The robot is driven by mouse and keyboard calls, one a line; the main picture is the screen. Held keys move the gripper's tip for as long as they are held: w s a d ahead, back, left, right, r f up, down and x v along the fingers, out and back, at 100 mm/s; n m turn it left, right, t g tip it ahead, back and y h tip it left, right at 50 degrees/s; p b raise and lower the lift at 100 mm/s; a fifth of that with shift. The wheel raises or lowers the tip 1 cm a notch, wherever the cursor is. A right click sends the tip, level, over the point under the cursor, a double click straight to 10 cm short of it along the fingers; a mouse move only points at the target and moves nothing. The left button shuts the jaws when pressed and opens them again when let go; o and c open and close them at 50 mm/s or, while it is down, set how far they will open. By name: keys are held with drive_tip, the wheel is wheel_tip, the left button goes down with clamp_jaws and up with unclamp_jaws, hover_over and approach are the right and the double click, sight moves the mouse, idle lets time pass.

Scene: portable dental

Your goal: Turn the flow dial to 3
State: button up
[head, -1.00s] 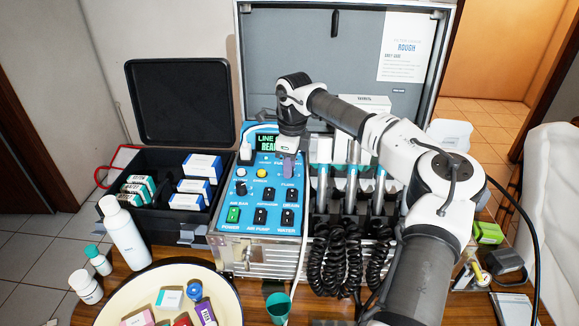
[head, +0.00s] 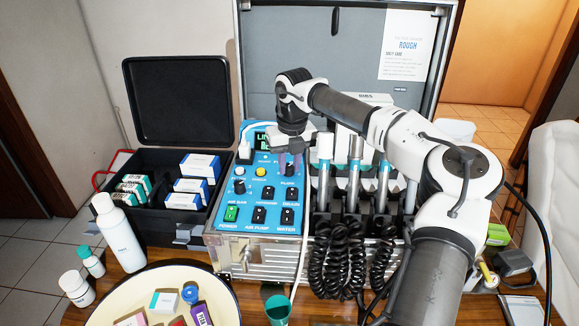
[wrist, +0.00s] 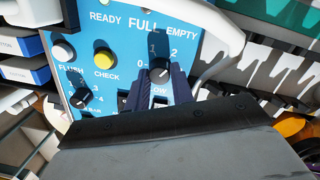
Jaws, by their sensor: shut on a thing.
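The blue control panel (head: 240,205) holds the flow dial, a black knob (wrist: 159,68) seen in the wrist view with the digits 0, 1 and 2 around it. The side of the scale past 2 is hidden by a finger. I cannot read clearly where the dial points. My gripper (wrist: 158,84) has a finger on each side of the knob and is shut on it. In the head view, my gripper (head: 290,162) reaches down to the panel's right side, above the FLOW label, and partly covers the dial (head: 290,170).
A yellow CHECK button (wrist: 103,58) and another black dial (wrist: 78,84) are left of the flow dial. Switches (head: 260,214) line the panel's lower part. Dental handpieces (head: 354,170) with coiled cords stand close on the right. A white hose (wrist: 222,45) bends around the panel's edge.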

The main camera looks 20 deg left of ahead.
drive_tip(key=m+b, duration=0.2)
drive_tip(key=m, duration=0.3)
drive_tip(key=shift+m, duration=0.3)
drive_tip(key=m+b, duration=0.2)
drive_tip(key=m, duration=0.3)
drive_tip(key=shift+s+m+t, duration=0.1)
drive_tip(key=shift+m+t, duration=0.2)
drive_tip(key=shift+m, duration=0.1)
drive_tip(key=shift+a, duration=0.1)
drive_tip(key=o, duration=1)
drive_tip(key=shift+r, duration=0.1)
drive_tip(key=r, duration=0.4)
drive_tip(key=s+r, duration=0.1)
drive_tip(key=r, duration=0.8)
drive_tip(key=shift+s+d+r+b, duration=0.2)
drive_tip(key=shift+d+r+b, duration=0.1)
drive_tip(key=shift+r+b, duration=0.05)
drive_tip(key=shift+f, duration=0.1)
